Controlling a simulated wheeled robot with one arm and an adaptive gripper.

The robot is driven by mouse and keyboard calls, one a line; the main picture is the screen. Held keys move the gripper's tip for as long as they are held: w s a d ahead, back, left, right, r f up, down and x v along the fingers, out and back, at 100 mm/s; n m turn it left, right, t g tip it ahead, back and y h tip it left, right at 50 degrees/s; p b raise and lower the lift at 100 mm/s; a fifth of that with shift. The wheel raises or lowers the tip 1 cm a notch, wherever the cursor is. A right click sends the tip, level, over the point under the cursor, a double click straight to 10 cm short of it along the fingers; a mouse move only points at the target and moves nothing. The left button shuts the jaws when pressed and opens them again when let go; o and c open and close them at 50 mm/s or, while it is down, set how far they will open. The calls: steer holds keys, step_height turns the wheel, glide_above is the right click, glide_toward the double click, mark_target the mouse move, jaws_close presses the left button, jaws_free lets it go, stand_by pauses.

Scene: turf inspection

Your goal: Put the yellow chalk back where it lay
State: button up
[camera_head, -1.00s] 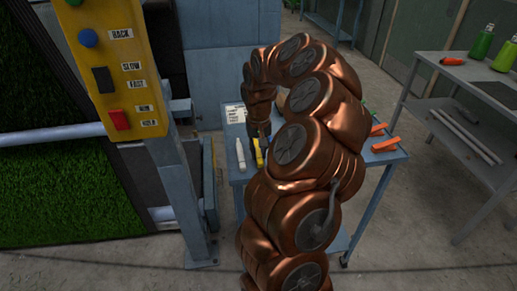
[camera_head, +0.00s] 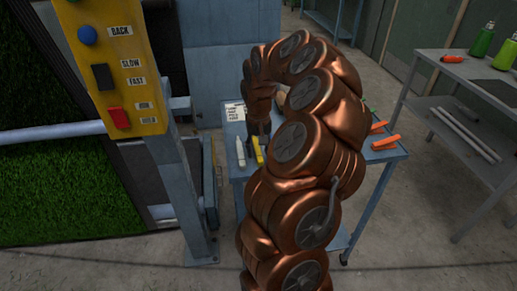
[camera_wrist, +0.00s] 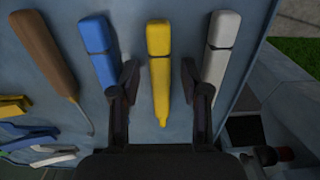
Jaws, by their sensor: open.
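The yellow chalk (camera_wrist: 160,65) lies on the blue table top (camera_wrist: 185,22) in the wrist view, between a blue stick and a white stick of like shape. It also shows in the head view (camera_head: 258,153), partly hidden by my arm. My gripper (camera_wrist: 160,75) is open, its two dark fingers on either side of the yellow chalk with a gap at each side. The height of the fingers over the table is hard to judge. In the head view my gripper (camera_head: 259,133) is a dark shape at the chalk's far end.
A brown-handled tool (camera_wrist: 42,48) lies farther left. In the head view, orange-handled things (camera_head: 385,143) lie at the table's right; a yellow control box (camera_head: 118,60) stands left.

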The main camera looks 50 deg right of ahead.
mark_target(258, 151)
steer(key=shift+r+b, duration=1.45)
steer(key=shift+r, duration=4.6)
steer(key=a+r+n, duration=0.2)
steer(key=a+n, duration=0.2)
steer(key=a, duration=0.9)
steer(key=s+a+f+n, duration=0.1)
steer(key=s+a, duration=0.2)
steer(key=a, duration=0.2)
steer(key=s+a+n, duration=0.1)
steer(key=s+a, duration=0.2)
steer(key=a, duration=0.3)
steer(key=s+a+f+g, duration=0.1)
steer(key=s+a+f, duration=0.3)
steer(key=s, duration=0.5)
steer(key=s+a+f+n, duration=0.1)
steer(key=s+a+f, duration=0.3)
steer(key=s, duration=0.4)
steer(key=shift+s+a+g, duration=0.25)
steer(key=shift+s+g, duration=0.15)
step_height(258, 151, up, 3)
steer(key=p, duration=0.3)
steer(key=shift+r, duration=0.1)
